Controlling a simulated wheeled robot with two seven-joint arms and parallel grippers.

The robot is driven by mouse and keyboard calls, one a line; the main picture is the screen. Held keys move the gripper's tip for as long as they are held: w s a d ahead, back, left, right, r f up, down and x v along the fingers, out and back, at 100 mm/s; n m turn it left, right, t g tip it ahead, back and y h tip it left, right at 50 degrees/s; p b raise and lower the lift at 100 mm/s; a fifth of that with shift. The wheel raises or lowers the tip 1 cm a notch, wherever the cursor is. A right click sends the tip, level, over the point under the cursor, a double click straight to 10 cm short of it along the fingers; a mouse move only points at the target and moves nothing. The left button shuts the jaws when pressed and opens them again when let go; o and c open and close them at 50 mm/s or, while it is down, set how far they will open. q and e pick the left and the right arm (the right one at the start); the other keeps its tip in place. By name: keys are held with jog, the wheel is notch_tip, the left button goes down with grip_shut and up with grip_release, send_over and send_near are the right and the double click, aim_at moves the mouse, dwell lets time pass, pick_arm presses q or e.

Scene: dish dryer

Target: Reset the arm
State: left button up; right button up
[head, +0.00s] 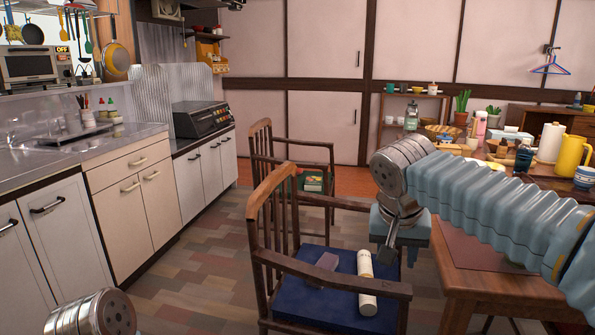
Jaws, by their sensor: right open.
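My right arm reaches in from the right, and its gripper (388,258) hangs downward near the table's left edge, above the front wooden chair (277,190). The gripper is open, and I see nothing held in it. Of my left arm only a metal joint shows at the bottom left corner; its gripper is out of the picture.
The wooden table (485,285) at right carries a yellow pitcher (571,157), a paper roll (550,143) and several other items. A second chair (262,140) with a book (313,184) stands behind. Kitchen counters (130,150) line the left. The tiled floor (205,265) between is clear.

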jog(key=w+a+f+n+g+y, duration=0.1)
jog(key=a+f+n+y, duration=0.15)
jog(key=f, duration=1.15)
jog(key=a+f+n+g+y, duration=0.1)
jog(key=a+f, duration=0.3)
jog(key=f, duration=0.9)
jog(key=s+f+y, duration=0.1)
jog(key=s+f, duration=0.8)
jog(key=f, duration=0.3)
jog(key=s+f+m+y, duration=0.1)
jog(key=s+f, duration=0.8)
jog(key=f, duration=0.3)
jog(key=shift+s+g+y, duration=0.15)
jog(key=shift+g+y, duration=0.2)
jog(key=shift+g, duration=0.05)
jog(key=shift+a+m, duration=0.1)
jog(key=shift+m, duration=0.15)
